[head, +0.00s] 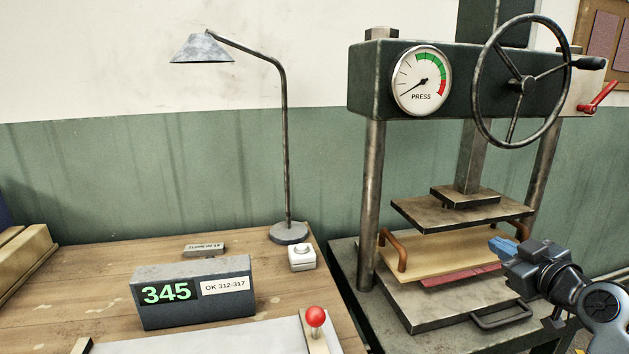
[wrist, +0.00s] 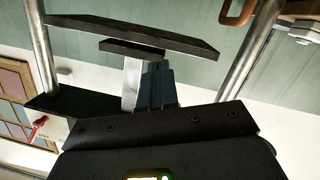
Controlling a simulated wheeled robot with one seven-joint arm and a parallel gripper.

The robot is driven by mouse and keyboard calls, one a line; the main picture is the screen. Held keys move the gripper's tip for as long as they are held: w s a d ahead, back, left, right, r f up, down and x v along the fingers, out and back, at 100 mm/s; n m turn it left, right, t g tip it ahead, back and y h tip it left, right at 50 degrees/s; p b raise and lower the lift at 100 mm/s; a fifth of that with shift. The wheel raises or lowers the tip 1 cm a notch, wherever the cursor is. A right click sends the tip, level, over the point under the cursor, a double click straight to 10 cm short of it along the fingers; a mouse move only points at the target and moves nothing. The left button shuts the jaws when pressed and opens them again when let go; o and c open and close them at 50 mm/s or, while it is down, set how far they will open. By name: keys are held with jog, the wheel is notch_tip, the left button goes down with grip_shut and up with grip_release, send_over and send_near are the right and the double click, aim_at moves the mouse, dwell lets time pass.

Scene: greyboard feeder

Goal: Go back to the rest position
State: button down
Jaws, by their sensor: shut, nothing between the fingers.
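My gripper (head: 503,247) is at the right of the head view, in front of the press and beside its wooden board. Its blue fingers are together and hold nothing. In the wrist view my gripper (wrist: 157,70) points at the press, with its fingers shut. The press (head: 430,70) has a dial marked PRESS, with the needle low and left of the green band. Its upper plate (head: 460,212) is raised above a tan board (head: 430,255) with copper-coloured handles. A red sheet (head: 460,275) lies under the board.
The press handwheel (head: 522,85) and red lever (head: 597,97) are above my arm. A tray handle (head: 502,316) sticks out below. On the wooden table (head: 60,300) stand a lamp (head: 289,234), a white button box (head: 302,257), a 345 display (head: 193,290) and a red-knobbed lever (head: 316,317).

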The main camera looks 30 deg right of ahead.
jog(key=s+a+f+m+p, duration=0.1)
jog(key=s+a+f, duration=0.3)
jog(key=a, duration=0.3)
jog(key=s+a+f+g+y, duration=0.1)
jog(key=s+a+f, duration=0.2)
jog(key=a, duration=0.4)
jog(key=s+a+f+m+p, duration=0.1)
jog(key=s+a+f, duration=0.3)
jog(key=a, duration=0.3)
jog(key=s+a+r+y+p, duration=0.1)
jog(key=s+a+r+y, duration=0.1)
jog(key=s+a, duration=0.4)
jog(key=s+a+r+n+y, duration=0.1)
jog(key=s+a+r, duration=0.4)
jog(key=s, duration=0.9)
jog(key=shift+a+t+y+p, duration=0.35)
jog(key=shift+a+y, duration=0.45)
jog(key=shift+a, duration=0.45)
jog(key=shift+s, duration=0.1)
